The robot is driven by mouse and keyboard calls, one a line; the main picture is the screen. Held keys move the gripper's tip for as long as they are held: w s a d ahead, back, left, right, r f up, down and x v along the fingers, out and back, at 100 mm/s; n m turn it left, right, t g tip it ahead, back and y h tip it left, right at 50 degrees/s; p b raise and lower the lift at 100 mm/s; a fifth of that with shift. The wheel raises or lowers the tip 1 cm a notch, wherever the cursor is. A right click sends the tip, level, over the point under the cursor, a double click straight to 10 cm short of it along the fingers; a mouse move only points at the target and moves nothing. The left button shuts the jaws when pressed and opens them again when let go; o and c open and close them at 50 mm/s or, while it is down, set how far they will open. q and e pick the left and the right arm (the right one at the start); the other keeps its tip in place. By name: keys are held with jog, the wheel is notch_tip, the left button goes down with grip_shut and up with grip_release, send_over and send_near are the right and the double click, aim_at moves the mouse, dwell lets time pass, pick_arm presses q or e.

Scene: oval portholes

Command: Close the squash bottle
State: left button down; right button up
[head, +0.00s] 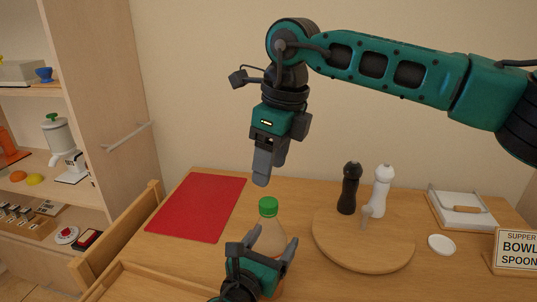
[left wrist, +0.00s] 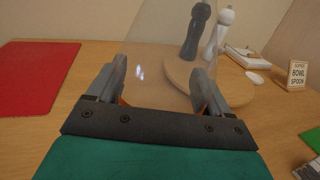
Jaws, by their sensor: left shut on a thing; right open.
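The squash bottle (head: 271,238) stands upright at the table's front, with pale see-through walls and an orange lower part. A green cap (head: 268,206) sits on top of its neck; I cannot tell how tight it is. My left gripper (head: 268,248) is shut around the bottle's body, one finger on each side. In the left wrist view the bottle is a see-through shape between the fingers (left wrist: 160,85), and its cap is out of view. My right gripper (head: 262,178) hangs above the cap, pointing down, open and empty, apart from the cap.
A red mat (head: 197,206) lies left of the bottle. Farther right are a white tray (head: 460,211), a white disc (head: 441,245) and a sign (head: 517,250).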

aim_at(269, 202)
jog(key=n, duration=0.7)
jog(key=shift+a+r+h, duration=0.1)
jog(key=shift+r+h, duration=0.1)
jog(key=shift+h, duration=0.1)
jog(key=n, duration=0.5)
jog(key=shift+s+r+n, duration=0.1)
jog(key=shift+n, duration=0.3)
jog(key=n, duration=0.5)
jog(key=shift+a+r+n+g+h, duration=0.1)
jog(key=shift+r+n+g+h, duration=0.05)
jog(key=shift+n+g+h, duration=0.15)
jog(key=n, duration=0.6)
jog(key=shift+s+r+n+h, duration=0.2)
jog(key=shift+n+h, duration=0.1)
jog(key=shift+n, duration=0.1)
jog(key=shift+f, duration=0.1)
jog(key=shift+f, duration=3.95)
jog(key=shift+c, duration=0.2)
